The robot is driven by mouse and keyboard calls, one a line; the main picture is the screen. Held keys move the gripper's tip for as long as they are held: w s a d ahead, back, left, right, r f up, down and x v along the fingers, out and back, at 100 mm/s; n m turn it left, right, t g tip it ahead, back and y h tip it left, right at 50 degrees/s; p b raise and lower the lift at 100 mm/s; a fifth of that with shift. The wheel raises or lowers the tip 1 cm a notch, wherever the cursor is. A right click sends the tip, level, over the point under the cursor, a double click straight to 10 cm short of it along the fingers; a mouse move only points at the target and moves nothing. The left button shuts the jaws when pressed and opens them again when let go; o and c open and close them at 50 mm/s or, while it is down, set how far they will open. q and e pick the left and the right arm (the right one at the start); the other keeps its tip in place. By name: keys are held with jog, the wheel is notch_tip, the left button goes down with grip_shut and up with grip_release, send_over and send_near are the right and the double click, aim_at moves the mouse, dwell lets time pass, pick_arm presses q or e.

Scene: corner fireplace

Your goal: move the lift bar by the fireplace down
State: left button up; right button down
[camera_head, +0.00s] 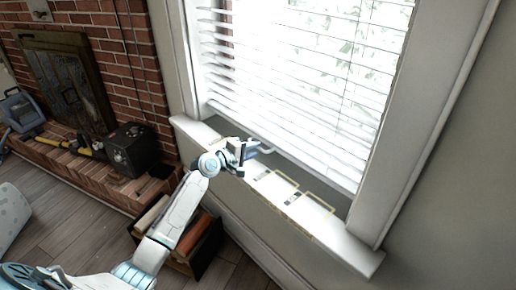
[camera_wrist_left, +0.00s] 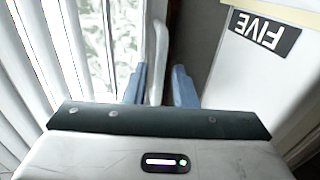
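In the left wrist view, a pale upright bar (camera_wrist_left: 158,50) runs between the blue fingertips of my left gripper (camera_wrist_left: 159,86). The fingers are apart, with narrow gaps on either side of the bar. Whether they touch it lower down is hidden. A dark label reading FIVE (camera_wrist_left: 263,33) appears upside down to the right. My right gripper is not in view.
White window blinds (camera_head: 305,75) hang just behind the sill. The brick fireplace (camera_head: 130,45) is at left, with a black box (camera_head: 132,150) on its hearth. A dark crate (camera_head: 208,243) stands below the sill, near my left arm. Bare wall lies right.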

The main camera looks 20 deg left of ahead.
pick_arm(q)
jog(key=v, duration=0.6)
jog(key=shift+s+a, duration=0.15)
jog(key=shift+s, duration=0.15)
jog(key=shift+s+a+r, duration=0.15)
jog(key=shift+s, duration=0.4)
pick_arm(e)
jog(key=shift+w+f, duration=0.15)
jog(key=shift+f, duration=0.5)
